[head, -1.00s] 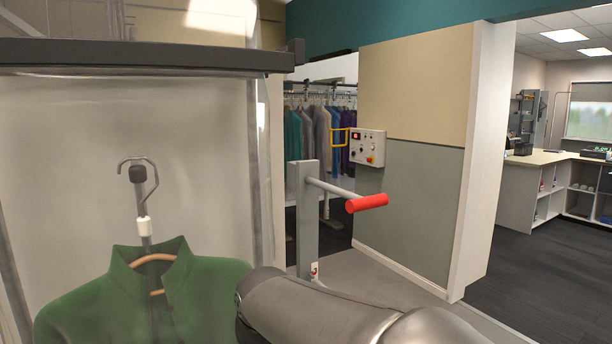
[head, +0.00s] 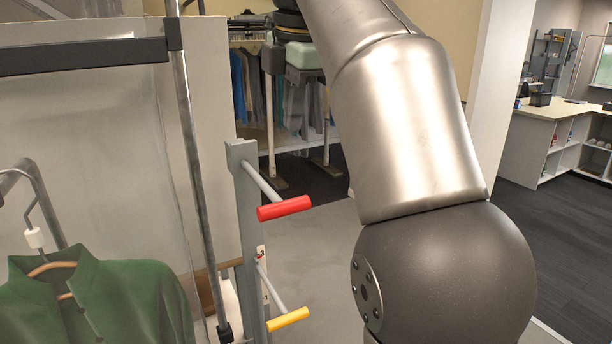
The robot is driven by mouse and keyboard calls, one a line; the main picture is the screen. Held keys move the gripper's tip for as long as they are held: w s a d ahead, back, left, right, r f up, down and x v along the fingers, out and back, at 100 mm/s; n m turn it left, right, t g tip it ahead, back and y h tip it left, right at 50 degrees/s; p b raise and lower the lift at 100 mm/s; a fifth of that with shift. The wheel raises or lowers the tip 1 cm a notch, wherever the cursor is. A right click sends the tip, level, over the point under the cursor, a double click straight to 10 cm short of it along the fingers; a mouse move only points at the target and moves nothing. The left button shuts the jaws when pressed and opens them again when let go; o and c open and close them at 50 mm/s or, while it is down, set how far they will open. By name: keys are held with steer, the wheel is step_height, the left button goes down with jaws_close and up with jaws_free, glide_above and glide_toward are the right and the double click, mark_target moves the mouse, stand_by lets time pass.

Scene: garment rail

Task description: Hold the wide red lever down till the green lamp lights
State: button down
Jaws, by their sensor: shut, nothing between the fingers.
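The wide red lever (head: 284,208) is a red grip across the end of a grey rod, which juts from a grey upright post (head: 250,235). Nothing touches the red grip. A similar yellow lever (head: 288,319) sits lower on the same post. My gripper (head: 303,76) hangs at the top of the head view, beyond my large arm links. It is small and partly dark there. It looks shut and empty, above the red lever in the picture and apart from it. No lamp shows now; the wall where the control box was is behind my arm.
At the left, a green garment (head: 95,300) hangs on a hanger behind a clear panel with a dark bar (head: 85,55). Clothes hang on a rail (head: 250,35) at the back. A counter (head: 560,108) stands far right. Grey floor is open beyond the post.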

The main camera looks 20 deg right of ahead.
mark_target(285, 203)
steer(key=shift+a, duration=0.15)
steer(key=w+f, duration=0.1)
steer(key=f, duration=0.3)
steer(key=f+b, duration=0.1)
steer(key=f, duration=0.4)
steer(key=w+f+b, duration=0.1)
steer(key=f, duration=0.3)
steer(key=shift+w+a+f, duration=0.15)
steer(key=shift+w+f, duration=0.2)
steer(key=shift+f, duration=0.05)
